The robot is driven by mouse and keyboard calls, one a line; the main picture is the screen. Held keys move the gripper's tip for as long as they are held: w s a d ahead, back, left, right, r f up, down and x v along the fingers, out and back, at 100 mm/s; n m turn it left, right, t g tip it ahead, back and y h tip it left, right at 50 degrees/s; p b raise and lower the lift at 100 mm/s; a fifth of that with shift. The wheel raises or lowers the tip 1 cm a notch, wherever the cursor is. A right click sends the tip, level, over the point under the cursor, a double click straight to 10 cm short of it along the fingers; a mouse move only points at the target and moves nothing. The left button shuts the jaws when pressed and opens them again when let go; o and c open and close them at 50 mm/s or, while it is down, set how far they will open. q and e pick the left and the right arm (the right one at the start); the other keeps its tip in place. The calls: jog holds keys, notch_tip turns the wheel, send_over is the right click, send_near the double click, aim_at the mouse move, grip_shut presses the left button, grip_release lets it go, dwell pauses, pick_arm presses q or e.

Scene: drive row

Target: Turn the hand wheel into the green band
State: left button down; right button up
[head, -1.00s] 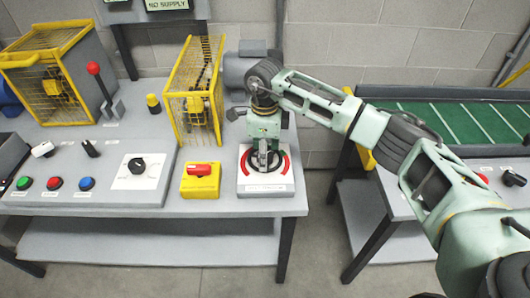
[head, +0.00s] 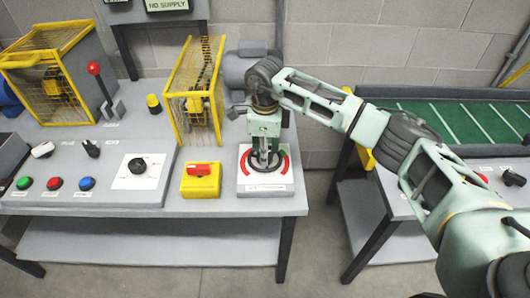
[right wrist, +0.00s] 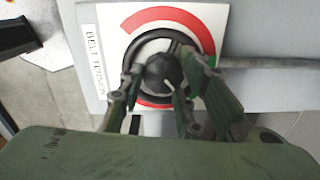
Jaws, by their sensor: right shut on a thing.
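The hand wheel (head: 267,166) is a dark ring with a black hub, lying on a white square plate (head: 284,185) with red arcs. My right gripper (head: 264,152) points straight down onto the wheel. In the right wrist view, the hub (right wrist: 161,70) lies between the two fingers of my right gripper (right wrist: 165,82), and the gripper is shut on the wheel. A small piece of the green band (right wrist: 212,61) shows at the plate's right side, partly covered by a finger. A pale mark shows on the hub. My left gripper is out of view.
A yellow box with a red handle (head: 201,170) stands just left of the plate. A yellow mesh guard (head: 190,98) and a grey motor (head: 236,70) are behind. The bench's front edge is close below the plate. A green conveyor (head: 450,120) stands right.

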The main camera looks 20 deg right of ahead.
jog(key=shift+s+d+f, duration=0.1)
jog(key=shift+s+f, duration=0.1)
jog(key=shift+f, duration=0.4)
jog(key=n+b, duration=0.3)
jog(key=b, duration=0.1)
jog(key=shift+f+n, duration=0.3)
jog(key=shift+n, duration=0.1)
jog(key=shift+r+n+b, duration=0.25)
jog(key=shift+n+b, duration=0.25)
jog(key=shift+n, duration=0.1)
jog(key=o, duration=1.6)
jog(key=shift+w+f, duration=0.1)
jog(key=shift+w, duration=0.15)
jog(key=o, duration=0.7)
jog(key=shift+r, duration=0.2)
